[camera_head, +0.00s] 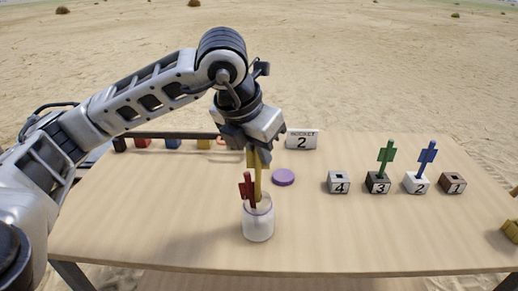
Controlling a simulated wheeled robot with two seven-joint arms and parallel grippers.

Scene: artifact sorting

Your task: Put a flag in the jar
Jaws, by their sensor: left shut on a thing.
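A clear jar with a pale rim (258,226) stands upright near the table's front middle. A red flag (247,188) stands in it, leaning a little left. My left gripper (258,160) is above the jar, pointing down, shut on a yellow flag (258,187). The yellow flag's stick reaches down to the jar's mouth beside the red flag; its lower end is hard to make out. A green flag (386,155) stands in the black block 3 (377,184), and a blue flag (427,157) in the white block 2 (415,184). My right gripper (510,230) shows only partly at the right edge.
A purple disc (283,177) lies behind the jar. The grey block 4 (338,184) and brown block 1 (452,184) hold no flag. A sign with a 2 (301,139) and a dark rack (123,145) with coloured pieces stand at the back. The table's front right is clear.

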